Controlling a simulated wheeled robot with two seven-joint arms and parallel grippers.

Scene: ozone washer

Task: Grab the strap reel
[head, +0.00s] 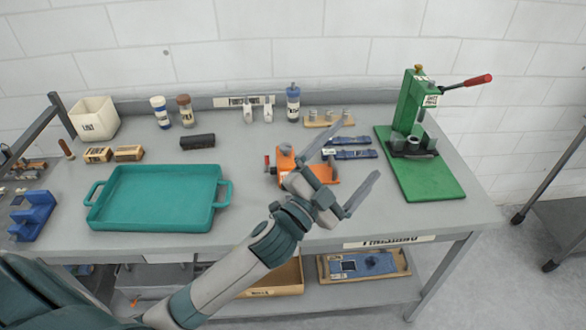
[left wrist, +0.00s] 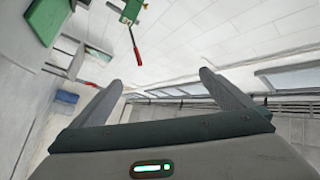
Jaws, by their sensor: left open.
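I cannot make out a strap reel for certain in either view. My left gripper (head: 353,148) is open and empty over the front right part of the workbench (head: 250,215) in the head view, its fingers spread and pointing up and right. Its two open fingers also show in the left wrist view (left wrist: 161,78), with nothing between them. An orange device (head: 286,160) with a red knob is partly hidden behind this gripper. I cannot tell whether they touch. My right gripper is not in view.
A teal tray (head: 155,200) lies empty at left. A green press (head: 412,115) with a red-tipped lever stands at right; it also shows in the left wrist view (left wrist: 131,10). Blue parts (head: 352,154) lie beyond my gripper. Bottles stand along the back, and boxes sit on the lower shelf.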

